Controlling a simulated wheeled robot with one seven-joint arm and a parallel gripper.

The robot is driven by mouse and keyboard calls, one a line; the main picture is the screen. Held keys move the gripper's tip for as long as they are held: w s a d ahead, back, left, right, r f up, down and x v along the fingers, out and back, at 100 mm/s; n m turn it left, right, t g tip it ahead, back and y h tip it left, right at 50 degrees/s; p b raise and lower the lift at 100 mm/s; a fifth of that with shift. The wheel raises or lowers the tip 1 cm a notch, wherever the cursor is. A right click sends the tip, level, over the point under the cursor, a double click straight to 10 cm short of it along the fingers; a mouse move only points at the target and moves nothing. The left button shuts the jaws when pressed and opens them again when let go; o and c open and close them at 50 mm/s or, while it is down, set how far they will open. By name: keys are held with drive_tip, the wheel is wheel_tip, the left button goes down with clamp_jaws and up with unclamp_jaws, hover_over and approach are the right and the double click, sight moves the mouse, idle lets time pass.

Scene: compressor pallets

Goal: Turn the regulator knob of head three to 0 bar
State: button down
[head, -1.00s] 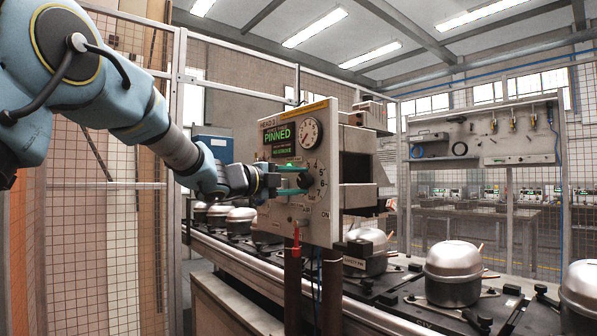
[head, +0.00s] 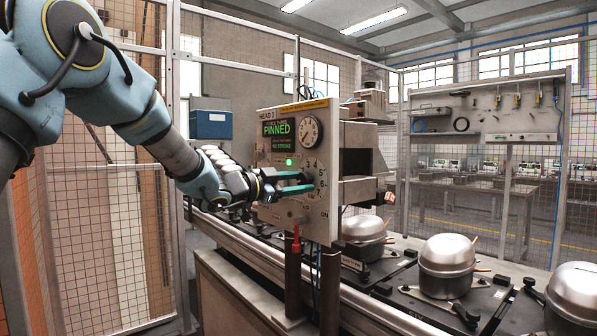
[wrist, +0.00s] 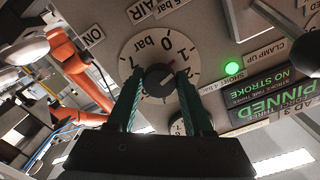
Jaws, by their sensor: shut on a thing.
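The head three panel (head: 262,213), marked HEAD 3, faces my arm. Its dark round regulator knob (wrist: 158,84) sits on a pale dial (wrist: 130,50) marked "0 bar", 1, 2 and further numbers. My gripper (wrist: 158,76) has its two green fingers on opposite sides of the knob and is shut on it. In the head view my gripper (head: 309,183) reaches the panel face from the left and partly hides the knob.
A round gauge (head: 308,130), a lit PINNED display (head: 283,129) and a green lamp (head: 289,162) are above the knob. A red-handled item (head: 296,241) hangs below the panel. Silver compressors (head: 447,268) stand on the line at right. Mesh fencing surrounds the area.

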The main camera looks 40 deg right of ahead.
drive_tip(key=n+p, duration=0.3)
drive_tip(key=shift+r+n, duration=0.1)
drive_tip(key=shift+n, duration=0.2)
drive_tip(key=shift+s+n+p, duration=0.1)
drive_tip(key=shift+n+p, duration=1.15)
drive_tip(key=shift+n, duration=0.25)
drive_tip(key=shift+f, duration=0.2)
drive_tip(key=shift+c, duration=1.5)
unclamp_jaws()
drive_tip(key=a+b, duration=0.3)
drive_tip(key=a, duration=0.7)
drive_tip(key=shift+w+a, duration=0.3)
drive_tip(key=shift+a, duration=0.1)
